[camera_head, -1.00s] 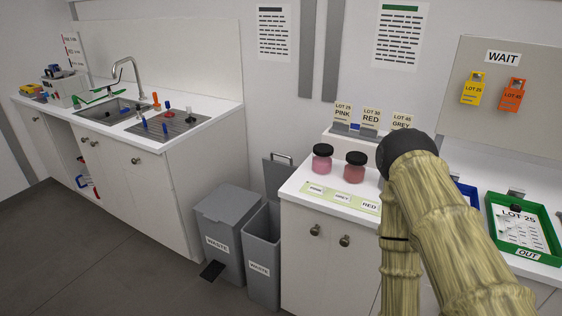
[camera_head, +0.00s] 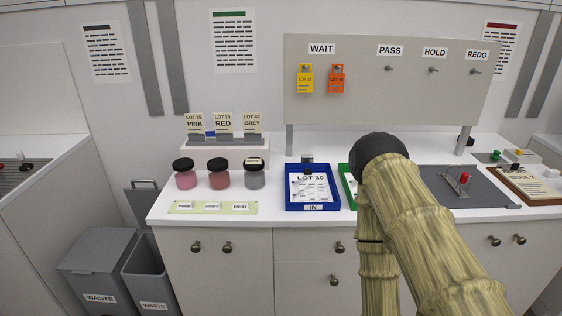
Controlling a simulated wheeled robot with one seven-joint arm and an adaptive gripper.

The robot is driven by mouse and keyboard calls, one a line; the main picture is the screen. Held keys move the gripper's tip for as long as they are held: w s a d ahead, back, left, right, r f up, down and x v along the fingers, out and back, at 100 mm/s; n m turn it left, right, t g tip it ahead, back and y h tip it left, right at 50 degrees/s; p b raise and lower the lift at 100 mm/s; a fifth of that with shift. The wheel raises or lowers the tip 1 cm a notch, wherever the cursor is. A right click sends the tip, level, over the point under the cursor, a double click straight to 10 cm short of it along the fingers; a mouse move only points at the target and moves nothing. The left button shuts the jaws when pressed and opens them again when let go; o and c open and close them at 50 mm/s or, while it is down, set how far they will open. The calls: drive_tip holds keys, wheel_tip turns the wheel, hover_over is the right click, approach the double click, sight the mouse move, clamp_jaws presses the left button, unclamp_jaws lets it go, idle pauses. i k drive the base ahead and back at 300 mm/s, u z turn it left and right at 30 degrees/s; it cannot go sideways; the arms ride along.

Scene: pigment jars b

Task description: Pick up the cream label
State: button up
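Cream cards marked for pink (camera_head: 194,124), red (camera_head: 223,124) and grey (camera_head: 252,123) stand upright in a holder on a small white shelf. A small cream label (camera_head: 255,160) appears to lie on the dark lid of the grey jar (camera_head: 255,179). A pale green strip (camera_head: 222,208) at the counter's front edge carries small labels reading PINK, GREY and RED. I cannot tell which of these is the task's label. My arm rises at the right of centre, in front of the counter; my gripper is not in view.
A pink jar (camera_head: 185,180) and a red jar (camera_head: 219,179) stand left of the grey one. A blue IN tray (camera_head: 313,207) sits to their right, with a green tray (camera_head: 347,196) partly behind my arm. Grey bins (camera_head: 97,262) stand on the floor at left.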

sight(248, 160)
drive_tip(key=k, duration=1.15)
drive_tip(key=u, duration=1.1)
drive_tip(key=i, duration=1.8)
drive_tip(key=z, duration=0.8)
